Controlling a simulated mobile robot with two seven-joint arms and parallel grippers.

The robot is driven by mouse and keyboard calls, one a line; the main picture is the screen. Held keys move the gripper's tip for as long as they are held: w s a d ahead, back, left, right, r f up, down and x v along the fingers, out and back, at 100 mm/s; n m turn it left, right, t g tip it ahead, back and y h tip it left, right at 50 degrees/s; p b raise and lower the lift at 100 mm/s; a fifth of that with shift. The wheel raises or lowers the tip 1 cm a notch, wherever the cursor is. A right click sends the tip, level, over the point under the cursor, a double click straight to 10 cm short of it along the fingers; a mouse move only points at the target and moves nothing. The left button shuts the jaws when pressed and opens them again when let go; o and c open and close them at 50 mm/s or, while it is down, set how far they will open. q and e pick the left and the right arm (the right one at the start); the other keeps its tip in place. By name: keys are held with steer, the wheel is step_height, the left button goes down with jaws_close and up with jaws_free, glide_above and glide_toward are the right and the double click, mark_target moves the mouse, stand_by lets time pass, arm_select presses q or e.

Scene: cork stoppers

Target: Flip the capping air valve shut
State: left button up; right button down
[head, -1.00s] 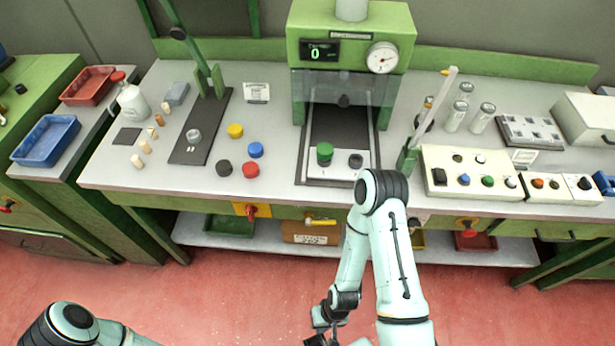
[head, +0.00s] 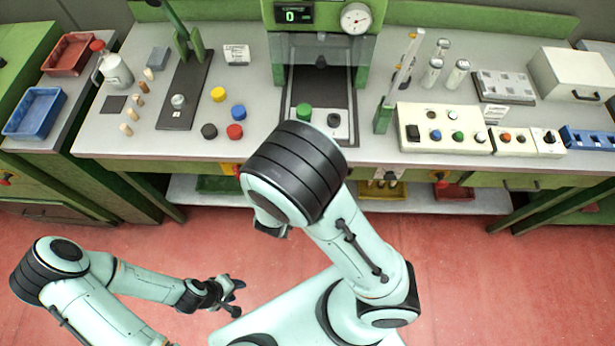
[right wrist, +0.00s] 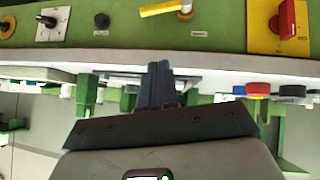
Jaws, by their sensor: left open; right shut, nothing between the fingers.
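A valve with a yellow lever (right wrist: 163,9) is on the green front panel of the bench in the right wrist view. Its lever lies roughly level, along the panel. The small label (right wrist: 199,34) near it is too small to read, so I cannot confirm it is the capping valve. In the head view this valve is hidden behind my right arm. My right gripper (right wrist: 160,70) is shut and empty, apart from the lever, with its fingers pointing towards the bench front. My left gripper (head: 232,292) is open and empty, low over the red floor, far from the bench.
A red rotary handle (right wrist: 287,20) on a yellow plate and a black knob (right wrist: 102,20) share the front panel. The bench top's front edge (right wrist: 120,57) runs close by the right gripper. Coloured caps, a green press and a button box (head: 447,143) stand on top.

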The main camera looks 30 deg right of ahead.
arm_select(q)
steer(key=s+f+b, duration=0.4)
steer(key=s+f, duration=0.1)
steer(key=shift+s+f+g, duration=0.35)
steer(key=shift+g, duration=0.05)
arm_select(e)
steer(key=w+d+f, duration=0.4)
steer(key=d+f, duration=0.1)
steer(key=f, duration=0.6)
steer(key=shift+w+d, duration=0.15)
steer(key=shift+d, duration=0.15)
steer(key=shift+r, duration=0.1)
